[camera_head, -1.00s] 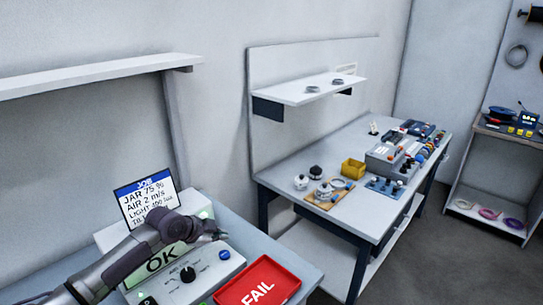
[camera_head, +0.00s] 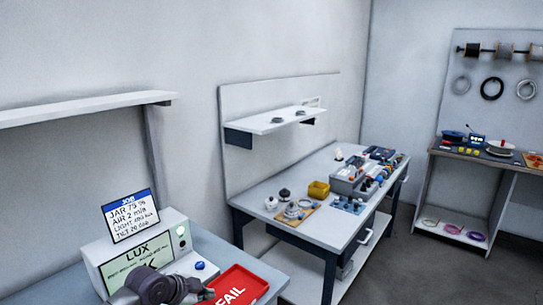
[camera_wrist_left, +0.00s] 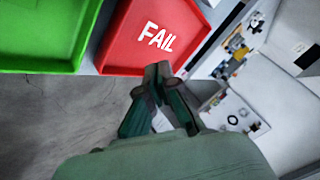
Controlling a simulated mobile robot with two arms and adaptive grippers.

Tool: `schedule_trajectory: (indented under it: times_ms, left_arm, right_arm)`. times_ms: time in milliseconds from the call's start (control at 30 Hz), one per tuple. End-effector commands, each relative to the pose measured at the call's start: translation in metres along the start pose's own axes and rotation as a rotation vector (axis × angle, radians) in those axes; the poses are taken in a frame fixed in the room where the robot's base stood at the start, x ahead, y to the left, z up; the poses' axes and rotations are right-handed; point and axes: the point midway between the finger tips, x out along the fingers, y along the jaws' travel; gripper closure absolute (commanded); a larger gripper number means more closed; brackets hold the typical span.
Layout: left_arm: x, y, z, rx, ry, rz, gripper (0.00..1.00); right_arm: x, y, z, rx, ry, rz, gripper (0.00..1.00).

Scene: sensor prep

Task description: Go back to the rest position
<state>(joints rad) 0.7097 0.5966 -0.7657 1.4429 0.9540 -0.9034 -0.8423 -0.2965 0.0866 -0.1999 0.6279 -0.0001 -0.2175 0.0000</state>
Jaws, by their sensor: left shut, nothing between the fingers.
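My left gripper (camera_head: 198,291) shows at the bottom of the head view, in front of the grey-white instrument box and beside the red tray marked FAIL (camera_head: 238,284). In the left wrist view my left gripper (camera_wrist_left: 164,72) has its fingers together, with nothing between them. Its tips appear over the lower edge of the red FAIL tray (camera_wrist_left: 190,15). The instrument box (camera_head: 180,238) has a screen reading LUX (camera_head: 137,256) and a blue button (camera_head: 200,265). My right gripper is in neither view.
A job card (camera_head: 130,214) stands on the box. A green tray (camera_wrist_left: 40,25) lies beside the red one. A shelf unit (camera_head: 480,155) is at the far right. Grey floor (camera_head: 400,265) is clear between them.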

Motion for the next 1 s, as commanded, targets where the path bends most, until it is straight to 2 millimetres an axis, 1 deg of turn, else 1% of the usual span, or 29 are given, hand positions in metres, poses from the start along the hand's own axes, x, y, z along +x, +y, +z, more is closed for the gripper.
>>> schedule_trajectory:
  times_ms: [33, 167, 267, 300, 367, 467, 500, 567, 600, 700, 800, 1000]
  left_arm:
    - [0.003, 0.012, -0.002, -0.008, 0.002, 0.015, 1.0]
    - [0.009, 0.047, -0.008, -0.036, 0.002, 0.052, 1.0]
    - [0.011, 0.081, -0.013, -0.072, 0.0, 0.084, 1.0]
    - [0.011, 0.096, -0.016, -0.089, -0.002, 0.096, 1.0]
    - [0.01, 0.119, -0.018, -0.123, -0.009, 0.114, 1.0]
    - [0.003, 0.164, -0.021, -0.203, -0.026, 0.141, 1.0]
    - [-0.004, 0.183, -0.021, -0.249, -0.039, 0.147, 1.0]
    - [-0.016, 0.212, -0.018, -0.336, -0.068, 0.149, 1.0]
    - [-0.027, 0.229, -0.013, -0.398, -0.095, 0.144, 1.0]
    - [-0.054, 0.26, 0.002, -0.549, -0.167, 0.117, 1.0]
    - [-0.078, 0.28, 0.018, -0.667, -0.236, 0.085, 1.0]
    - [-0.121, 0.309, 0.047, -0.852, -0.359, 0.02, 1.0]
  right_arm:
    - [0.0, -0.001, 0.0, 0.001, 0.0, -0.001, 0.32]
    - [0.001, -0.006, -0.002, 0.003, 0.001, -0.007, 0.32]
    - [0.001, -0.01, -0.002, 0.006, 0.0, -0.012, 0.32]
    - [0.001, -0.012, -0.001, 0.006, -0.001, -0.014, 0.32]
    - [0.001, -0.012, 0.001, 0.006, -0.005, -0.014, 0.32]
    - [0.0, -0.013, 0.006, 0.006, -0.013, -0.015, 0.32]
    - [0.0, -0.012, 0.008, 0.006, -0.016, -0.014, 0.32]
    - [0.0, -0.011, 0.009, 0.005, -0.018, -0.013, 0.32]
    - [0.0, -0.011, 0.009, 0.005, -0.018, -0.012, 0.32]
    - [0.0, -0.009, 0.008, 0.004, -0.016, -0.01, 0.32]
    - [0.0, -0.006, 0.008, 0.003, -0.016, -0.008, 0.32]
    - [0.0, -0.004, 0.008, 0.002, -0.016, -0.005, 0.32]
